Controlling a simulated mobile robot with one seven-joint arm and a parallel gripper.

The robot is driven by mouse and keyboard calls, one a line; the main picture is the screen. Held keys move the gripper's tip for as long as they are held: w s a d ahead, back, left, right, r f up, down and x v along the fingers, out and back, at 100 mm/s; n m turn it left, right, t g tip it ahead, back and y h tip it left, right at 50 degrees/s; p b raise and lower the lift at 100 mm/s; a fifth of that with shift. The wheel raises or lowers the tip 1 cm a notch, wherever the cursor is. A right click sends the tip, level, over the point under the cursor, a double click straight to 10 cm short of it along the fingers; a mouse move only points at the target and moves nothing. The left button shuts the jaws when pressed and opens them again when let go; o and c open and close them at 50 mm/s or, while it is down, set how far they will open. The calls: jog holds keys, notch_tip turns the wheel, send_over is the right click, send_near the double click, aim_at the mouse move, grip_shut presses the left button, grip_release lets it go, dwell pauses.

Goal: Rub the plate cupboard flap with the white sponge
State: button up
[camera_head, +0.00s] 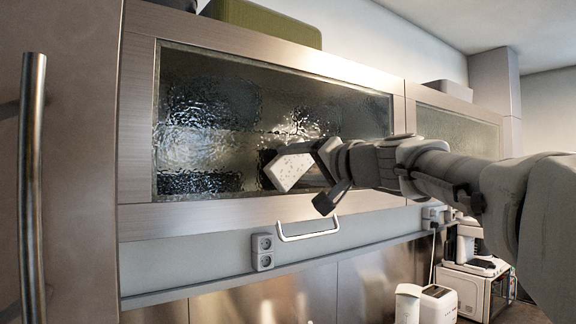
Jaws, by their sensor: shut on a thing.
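The cupboard flap (220,130) is a wide panel with a pale wood-like frame and dark textured glass, and it is closed. Its light bar handle (308,231) hangs below the lower edge. My gripper (306,178) is in front of the lower right half of the glass, shut on the white sponge (289,171). The sponge is a pale block with a slanted outline, held at the glass. I cannot tell whether it touches the glass. The plates behind the glass cannot be made out.
A second glass flap (458,130) adjoins on the right. A green box (262,22) and a grey box (448,90) sit on top. Below are wall sockets (262,251), a white toaster (437,304) and a coffee machine (469,245). A tall door with a metal handle (33,185) stands at left.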

jog(key=shift+x, duration=0.95)
jog(key=shift+w+d+f, duration=0.1)
jog(key=shift+w+d, duration=0.35)
jog(key=shift+d, duration=0.25)
jog(key=w+d, duration=0.7)
jog(key=d, duration=0.3)
jog(key=shift+d, duration=0.35)
dwell(0.5)
